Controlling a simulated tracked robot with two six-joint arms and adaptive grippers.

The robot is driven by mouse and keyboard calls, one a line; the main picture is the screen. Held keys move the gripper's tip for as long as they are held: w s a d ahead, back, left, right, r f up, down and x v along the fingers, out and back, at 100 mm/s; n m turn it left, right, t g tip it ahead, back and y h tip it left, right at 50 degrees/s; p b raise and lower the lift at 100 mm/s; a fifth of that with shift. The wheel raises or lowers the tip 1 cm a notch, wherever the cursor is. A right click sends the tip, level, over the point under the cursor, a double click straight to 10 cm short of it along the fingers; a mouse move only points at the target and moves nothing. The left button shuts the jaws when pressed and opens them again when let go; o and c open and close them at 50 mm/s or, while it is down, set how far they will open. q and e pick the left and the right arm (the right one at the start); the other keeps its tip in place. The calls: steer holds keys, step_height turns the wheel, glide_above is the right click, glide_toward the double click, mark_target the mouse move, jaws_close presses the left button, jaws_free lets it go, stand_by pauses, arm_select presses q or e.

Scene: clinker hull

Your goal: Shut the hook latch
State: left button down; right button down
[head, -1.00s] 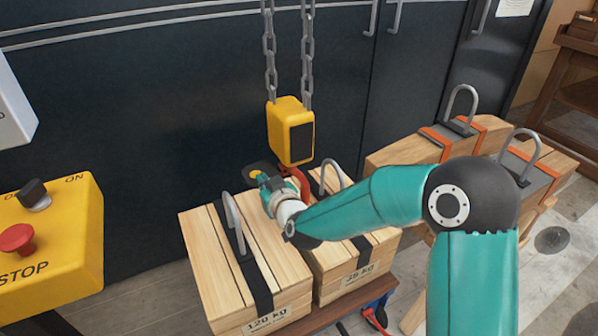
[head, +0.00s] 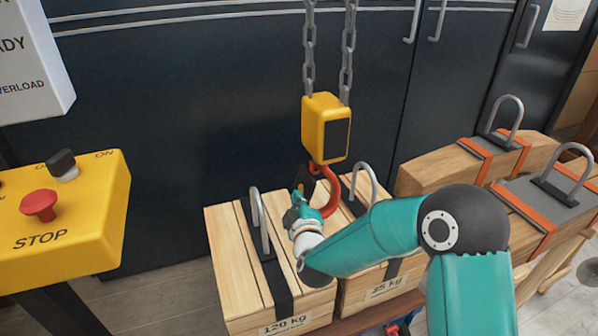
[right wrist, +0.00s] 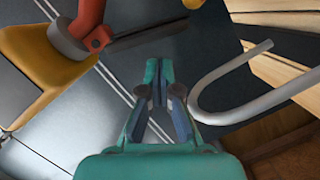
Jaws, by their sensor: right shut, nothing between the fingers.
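The red hook (head: 331,196) hangs under the yellow hoist block (head: 325,128). In the right wrist view, the hook (right wrist: 88,22) is at the upper left. A dark bar (right wrist: 145,38), apparently the latch, stretches to the right beside it; I cannot tell for sure whether it is open. My right gripper (head: 301,193) is just left of the hook, over the wooden crates. It is shut and empty, and in the right wrist view its fingertips (right wrist: 159,72) are together below the dark bar. Contact with the bar cannot be made out. My left gripper is out of view.
Below the hook stand two wooden crates, one marked 120 kg (head: 240,278) and one marked 25 kg (head: 350,300), with upright metal loops. Another strapped wooden load (head: 445,165) is at the right. A yellow control box (head: 75,210) with a red stop button is at the left.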

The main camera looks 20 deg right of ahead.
steer(key=shift+d+f+n+b, duration=0.65)
steer(key=shift+f+n+b, duration=0.05)
steer(key=shift+f+b, duration=0.1)
steer(key=shift+r, duration=0.1)
